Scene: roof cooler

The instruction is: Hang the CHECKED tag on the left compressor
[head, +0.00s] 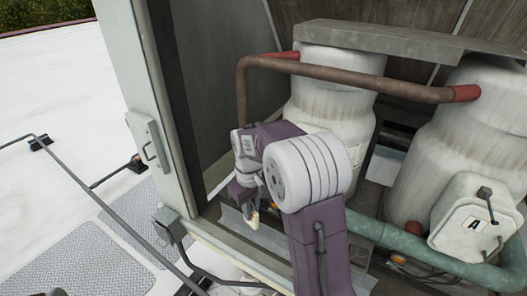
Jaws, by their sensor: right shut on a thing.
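The left compressor (335,92) is a stained white upright cylinder inside the open unit, partly behind my right arm. My right gripper (248,208) points down in front of it, to its lower left, near the front sill of the unit. It is shut on a small pale piece (254,221), seemingly the CHECKED tag, whose lettering I cannot read. Most of the held piece is hidden, and it shows apart from the compressor. My left gripper is out of view.
A brown pipe (345,76) crosses both compressors' upper fronts. A green pipe (410,242) runs low across the front. The open door (140,90) is at left.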

